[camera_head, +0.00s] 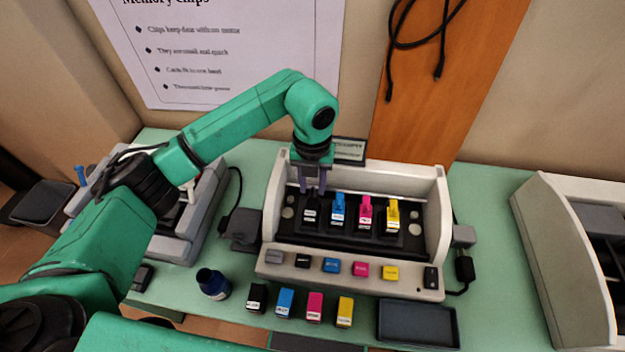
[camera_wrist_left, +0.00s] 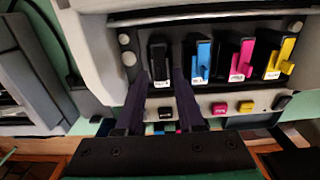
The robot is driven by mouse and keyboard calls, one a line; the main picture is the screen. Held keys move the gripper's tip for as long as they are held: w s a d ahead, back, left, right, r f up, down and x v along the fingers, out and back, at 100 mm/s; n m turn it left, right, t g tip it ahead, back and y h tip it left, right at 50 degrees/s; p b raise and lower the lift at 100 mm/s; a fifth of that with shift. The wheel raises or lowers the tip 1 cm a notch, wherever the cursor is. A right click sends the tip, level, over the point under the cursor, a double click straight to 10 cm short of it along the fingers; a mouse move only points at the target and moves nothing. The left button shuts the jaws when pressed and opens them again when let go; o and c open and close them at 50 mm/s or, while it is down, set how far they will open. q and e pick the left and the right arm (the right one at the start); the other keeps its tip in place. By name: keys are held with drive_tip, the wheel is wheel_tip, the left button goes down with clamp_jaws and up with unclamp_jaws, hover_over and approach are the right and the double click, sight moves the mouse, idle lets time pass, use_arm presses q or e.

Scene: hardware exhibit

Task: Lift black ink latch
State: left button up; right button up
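The black ink cartridge (camera_head: 311,211) with its black latch sits at the left end of a row in the open printer bay (camera_head: 352,236). It also shows in the left wrist view (camera_wrist_left: 159,62). My left gripper (camera_head: 312,190) reaches down over it, with its two dark fingers apart. In the left wrist view the fingertips (camera_wrist_left: 160,80) are on either side of the black cartridge's lower part. Whether they touch the latch cannot be told. Blue (camera_head: 338,208), magenta (camera_head: 365,211) and yellow (camera_head: 392,215) cartridges stand to its right. My right gripper is not in view.
Colour buttons (camera_head: 331,267) line the printer's front. Grey machines stand at left (camera_head: 185,215) and right (camera_head: 560,250). The printer's side walls flank the row.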

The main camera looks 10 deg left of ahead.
use_arm(q)
drive_tip(key=shift+w+f, duration=0.1)
clamp_jaws()
drive_tip(key=shift+w+g+b, duration=0.4)
drive_tip(key=shift+w+g, duration=0.25)
drive_tip(key=shift+g, duration=0.45)
drive_tip(key=w+g+b, duration=0.1)
drive_tip(key=g, duration=0.1)
drive_tip(key=shift+w+g+b, duration=0.15)
drive_tip(key=shift+g+b, duration=0.15)
drive_tip(key=shift+b, duration=0.05)
drive_tip(key=shift+w+r+g, duration=0.2)
drive_tip(key=shift+r+g, duration=0.1)
drive_tip(key=shift+g, duration=0.1)
unclamp_jaws()
